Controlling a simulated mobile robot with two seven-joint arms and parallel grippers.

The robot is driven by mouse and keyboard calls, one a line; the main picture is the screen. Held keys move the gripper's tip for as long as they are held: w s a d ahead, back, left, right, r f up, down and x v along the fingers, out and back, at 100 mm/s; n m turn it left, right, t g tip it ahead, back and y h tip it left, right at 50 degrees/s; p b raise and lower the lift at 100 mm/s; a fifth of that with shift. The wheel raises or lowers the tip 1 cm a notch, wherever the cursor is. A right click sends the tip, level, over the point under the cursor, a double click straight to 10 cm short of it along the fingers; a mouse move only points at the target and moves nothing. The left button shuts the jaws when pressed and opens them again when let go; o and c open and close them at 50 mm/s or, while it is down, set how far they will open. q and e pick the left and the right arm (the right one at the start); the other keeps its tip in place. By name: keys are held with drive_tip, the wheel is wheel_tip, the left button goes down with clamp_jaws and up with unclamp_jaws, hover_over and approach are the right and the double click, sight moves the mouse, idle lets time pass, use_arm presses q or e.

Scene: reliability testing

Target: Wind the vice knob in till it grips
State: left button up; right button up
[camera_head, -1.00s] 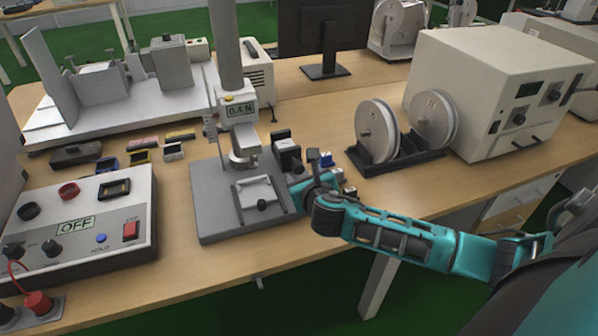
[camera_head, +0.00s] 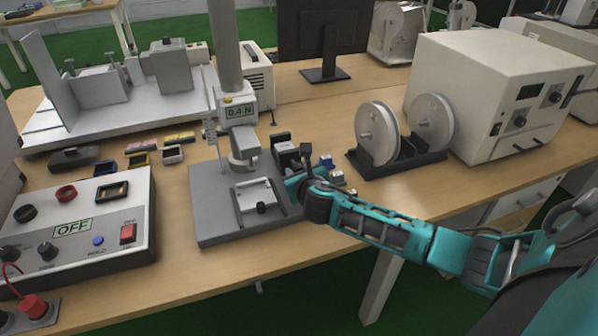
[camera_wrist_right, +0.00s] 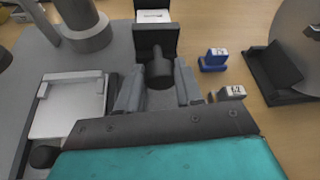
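The small black vice (camera_head: 284,142) stands at the right side of the grey test stand base. In the right wrist view its dark jaw block (camera_wrist_right: 155,38) shows, with a pale labelled piece (camera_wrist_right: 153,16) behind it. Whether the jaws touch that piece I cannot tell. The round black knob (camera_wrist_right: 159,72) sticks out from the block toward my right gripper (camera_wrist_right: 158,90). The gripper's two fingers are open, one on each side of the knob, with a visible gap at each side. In the head view my right gripper (camera_head: 292,184) is in front of the vice and hides the knob. My left gripper is not in view.
The test stand (camera_head: 227,50) reads 0.4 N and its column rises left of the vice. A white clamp plate (camera_wrist_right: 68,108) is left of my fingers. Small blue (camera_wrist_right: 213,60) and grey (camera_wrist_right: 231,93) blocks sit to the right, before the spool holder (camera_head: 395,160).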

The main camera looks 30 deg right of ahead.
drive_tip(key=c, duration=0.6)
drive_tip(key=shift+o, duration=0.2)
